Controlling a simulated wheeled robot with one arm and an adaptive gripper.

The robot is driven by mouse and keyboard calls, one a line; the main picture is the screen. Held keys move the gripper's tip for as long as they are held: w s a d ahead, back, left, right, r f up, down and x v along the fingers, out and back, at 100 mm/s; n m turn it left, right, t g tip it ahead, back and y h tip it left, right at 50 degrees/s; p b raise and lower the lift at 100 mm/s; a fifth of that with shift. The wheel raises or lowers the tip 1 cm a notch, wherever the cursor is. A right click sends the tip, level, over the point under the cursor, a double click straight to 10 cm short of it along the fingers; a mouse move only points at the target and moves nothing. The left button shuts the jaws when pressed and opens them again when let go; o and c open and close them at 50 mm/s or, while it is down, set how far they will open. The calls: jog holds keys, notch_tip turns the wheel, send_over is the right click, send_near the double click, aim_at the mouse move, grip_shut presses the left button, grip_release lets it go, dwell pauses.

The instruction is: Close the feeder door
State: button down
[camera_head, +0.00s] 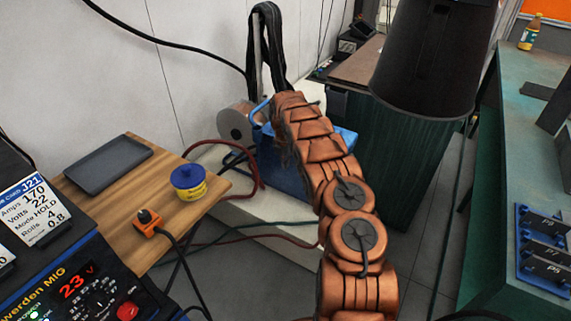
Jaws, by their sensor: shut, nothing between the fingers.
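The wire feeder is a blue box (286,172) on a pale stand, with a grey wire spool (236,124) at its left side. A blue curved bar shows beside the spool. A blue surface also shows to the right of my arm; I cannot tell whether it is the feeder door. My orange arm reaches up from the bottom and covers much of the feeder. My gripper cannot be made out beyond the arm's far end. How far the door stands open, and whether the gripper touches it, is hidden.
A wooden table (140,245) at left holds a dark tray (108,164), a yellow and blue tub (188,182) and an orange device (148,222). The welder panel (85,295) is at lower left. A black cylinder (425,60) hangs at right. Cables cross the floor. A green bench (510,110) stands right.

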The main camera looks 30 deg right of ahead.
jog(key=w+d+r+p, duration=0.2)
jog(key=d+r+p, duration=0.2)
jog(key=r+p, duration=0.4)
jog(key=shift+p, duration=0.4)
dwell(0.4)
jog(key=shift+d+f, duration=0.1)
jog(key=shift+f, duration=0.05)
